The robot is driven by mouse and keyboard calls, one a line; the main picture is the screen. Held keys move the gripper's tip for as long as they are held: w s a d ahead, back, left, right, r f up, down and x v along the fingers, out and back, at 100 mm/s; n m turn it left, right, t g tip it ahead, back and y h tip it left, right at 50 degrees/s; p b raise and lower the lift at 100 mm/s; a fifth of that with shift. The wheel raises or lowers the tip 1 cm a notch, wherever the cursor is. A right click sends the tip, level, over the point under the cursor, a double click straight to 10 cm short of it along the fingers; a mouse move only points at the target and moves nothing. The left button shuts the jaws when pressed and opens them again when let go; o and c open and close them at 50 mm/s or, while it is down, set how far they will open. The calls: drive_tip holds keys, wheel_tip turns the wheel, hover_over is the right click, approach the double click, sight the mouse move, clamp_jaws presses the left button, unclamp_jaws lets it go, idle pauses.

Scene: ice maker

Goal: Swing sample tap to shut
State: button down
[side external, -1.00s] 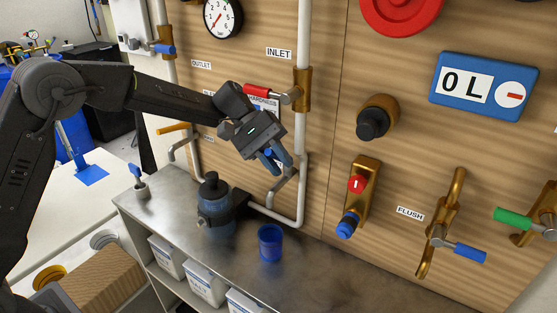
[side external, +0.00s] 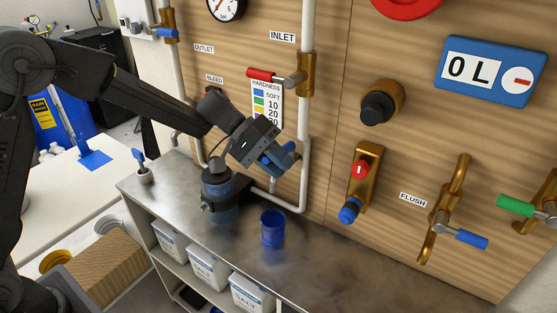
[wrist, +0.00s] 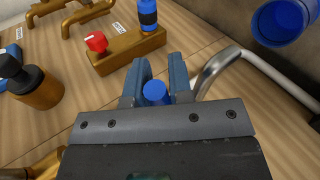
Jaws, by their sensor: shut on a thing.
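My gripper (side external: 280,160) is at the wooden panel, below the red lever and the hardness chart. Its two blue fingers are shut on a blue round-ended handle (wrist: 155,92), seen between the fingers in the wrist view. This appears to be the sample tap's handle. A curved grey metal spout (wrist: 213,72) shows just right of the fingers in the wrist view. The tap's body is hidden behind my gripper, and I cannot tell how far the handle is turned.
A blue cup (side external: 272,229) stands on the metal counter below, right of a dark-topped blue container (side external: 217,192). The red lever (side external: 264,75) and inlet pipe (side external: 304,160) are close to my gripper.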

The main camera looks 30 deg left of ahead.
idle(0.3)
drive_tip(key=c, duration=1)
unclamp_jaws()
drive_tip(key=v, duration=1.3)
drive_tip(key=shift+a+r, duration=0.15)
drive_tip(key=shift+a, duration=0.25)
drive_tip(key=s+a+m+t+y, duration=0.1)
drive_tip(key=s+y, duration=0.2)
drive_tip(key=s, duration=0.5)
drive_tip(key=s+a+t+y, duration=0.1)
drive_tip(key=s+y, duration=0.3)
drive_tip(key=s, duration=0.5)
drive_tip(key=s+a+m+t+y, duration=0.1)
drive_tip(key=s+t+y, duration=0.1)
drive_tip(key=s, duration=0.6)
drive_tip(key=shift+s+a+f+m+y, duration=0.25)
drive_tip(key=shift+m+y, duration=0.05)
drive_tip(key=shift+y, duration=0.6)
